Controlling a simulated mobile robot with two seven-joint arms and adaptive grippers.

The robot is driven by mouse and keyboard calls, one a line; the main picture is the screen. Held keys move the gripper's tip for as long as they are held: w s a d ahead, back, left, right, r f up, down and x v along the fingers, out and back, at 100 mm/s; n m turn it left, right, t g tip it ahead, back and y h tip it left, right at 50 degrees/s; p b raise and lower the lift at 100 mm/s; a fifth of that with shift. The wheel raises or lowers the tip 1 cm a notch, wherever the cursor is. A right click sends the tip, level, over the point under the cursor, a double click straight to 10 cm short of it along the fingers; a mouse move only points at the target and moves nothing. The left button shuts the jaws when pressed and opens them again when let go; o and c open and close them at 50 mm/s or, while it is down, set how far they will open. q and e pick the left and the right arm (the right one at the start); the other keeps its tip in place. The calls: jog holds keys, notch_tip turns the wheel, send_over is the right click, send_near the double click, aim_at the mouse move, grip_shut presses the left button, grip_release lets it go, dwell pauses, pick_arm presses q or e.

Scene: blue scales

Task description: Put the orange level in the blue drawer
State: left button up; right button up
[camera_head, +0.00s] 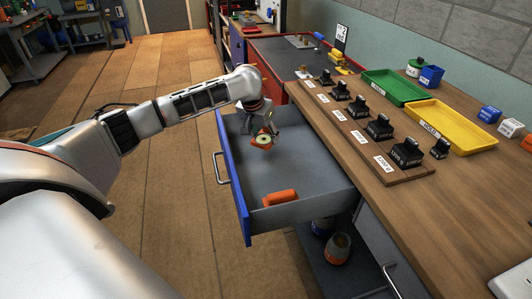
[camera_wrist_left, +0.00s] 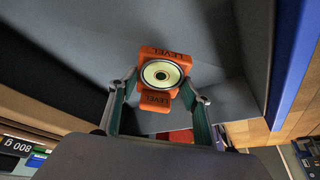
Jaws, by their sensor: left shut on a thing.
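The orange level (camera_head: 263,140), with a round pale vial in its middle, is over the far part of the open blue drawer (camera_head: 232,185). It also shows in the left wrist view (camera_wrist_left: 152,99), marked LEVEL. My left gripper (camera_head: 262,135) is shut on it, one finger on each side. The drawer's grey floor lies below the level; the exact gap is hard to tell. My right gripper is in neither view.
An orange cylinder-like object (camera_head: 281,197) lies in the near part of the drawer. The wooden bench to the right carries a rack of black weights (camera_head: 379,127), a green tray (camera_head: 398,84) and a yellow tray (camera_head: 452,125). The drawer floor between the two orange things is clear.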

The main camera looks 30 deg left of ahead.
aim_at(267, 155)
pick_arm(q)
jog(key=shift+f, duration=0.9)
notch_tip(267, 155, down, 4)
jog(key=shift+f+b, duration=0.2)
jog(key=shift+b, duration=0.7)
jog(key=shift+f, duration=0.3)
jog(key=shift+r, duration=0.1)
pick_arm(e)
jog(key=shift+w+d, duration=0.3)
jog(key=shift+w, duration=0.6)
